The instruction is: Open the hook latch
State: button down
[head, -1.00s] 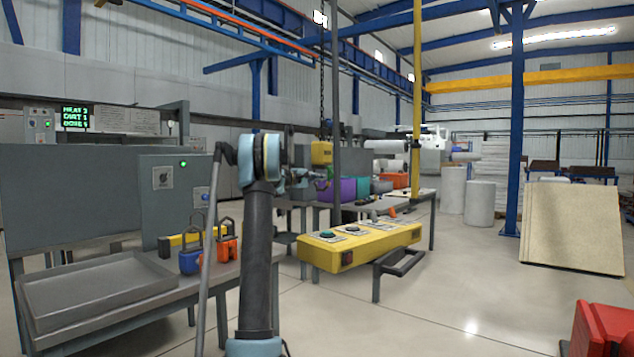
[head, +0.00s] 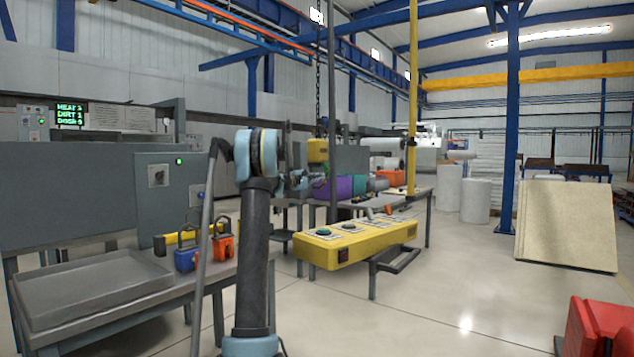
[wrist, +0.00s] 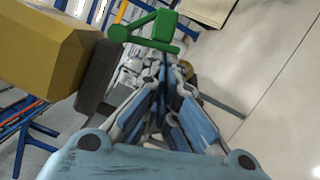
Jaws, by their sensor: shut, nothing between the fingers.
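A yellow hoist block (head: 318,150) hangs on a chain in the head view, just beyond my arm. In the wrist view a yellow body (wrist: 45,50) with a dark grey end piece fills the left side. A green latch-like part (wrist: 155,33) with a round knob and a bar is at the top middle of the wrist view. My gripper (wrist: 160,72) is shut and empty, its fingertips just below the green part in the picture. I cannot tell whether they touch. The hook itself is not clear in the head view, where my arm covers part of this area.
A yellow control box (head: 355,243) with buttons stands below the hoist. A grey bench (head: 110,310) with a tray and blue and orange padlocks is at left. A red object (head: 598,328) is at lower right. Open floor (head: 470,290) lies at right.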

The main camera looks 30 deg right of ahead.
jog(key=s+a, duration=0.1)
jog(key=a, duration=0.8)
jog(key=shift+s+a+f, duration=0.15)
jog(key=shift+a+f, duration=0.2)
jog(key=shift+a, duration=0.05)
jog(key=shift+s, duration=0.1)
jog(key=s+a+f+m+y, duration=0.1)
jog(key=s+a+f+y, duration=0.5)
jog(key=s+a+f, duration=0.6)
jog(key=s+a+f+m+y, duration=0.2)
jog(key=s+a+f+y, duration=0.4)
jog(key=s+a+f, duration=0.7)
jog(key=s+a+f+m+y, duration=0.1)
jog(key=s+a+f+y, duration=0.5)
jog(key=s+a, duration=1.8)
notch_tip(320, 180, down, 6)
jog(key=s, duration=0.2)
jog(key=shift+s+a+f+g+y, duration=0.2)
jog(key=shift+s+g+y, duration=0.1)
jog(key=shift+s+g, duration=0.1)
jog(key=shift+s+d, duration=0.1)
